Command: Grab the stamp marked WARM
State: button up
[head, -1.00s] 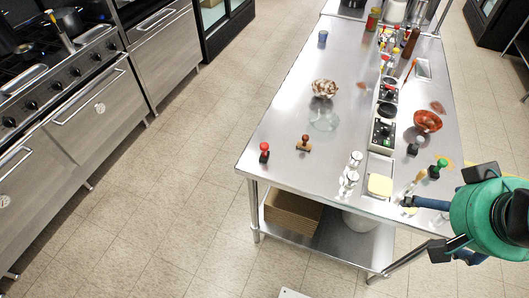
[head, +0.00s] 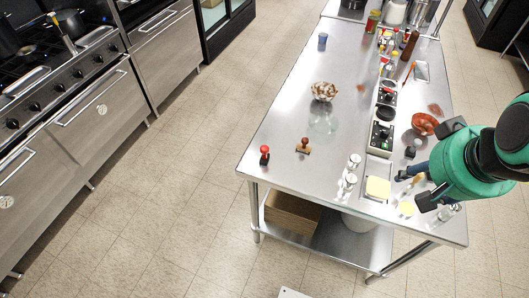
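Several stamps stand on the steel table (head: 275,128); no WARM marking is legible at this size. A stamp with a red knob and dark base (head: 264,155) is upright near the left front edge. A wooden-handled stamp (head: 303,146) stands to its right. A small dark stamp (head: 410,152) is on the right side, close to my gripper. My gripper (head: 412,190), on a green wrist, is over the table's right front part, fingers apart. It is far right of the red-knobbed and wooden stamps. My wrist and gripper hide part of the right edge.
Clear shakers (head: 350,172), a tray with a yellow pad (head: 378,188) and black-topped devices (head: 382,136) stand left of my gripper. A patterned bowl (head: 324,91) and a red-orange bowl (head: 424,124) are farther back. The table's left middle is mostly clear.

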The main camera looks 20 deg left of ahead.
jog(key=w+a+n+g+p, duration=0.2)
jog(key=w+a+n+p, duration=0.1)
jog(key=w+a, duration=0.6)
jog(key=n+g+p, duration=0.3)
jog(key=n+p, duration=0.3)
jog(key=p, duration=0.3)
send_over(266, 148)
notch_tip(266, 148, down, 16)
jog(key=shift+r+h, duration=0.25)
jog(key=shift+h, duration=0.05)
jog(key=shift+f+b, duration=0.75)
jog(key=shift+f, duration=3.55)
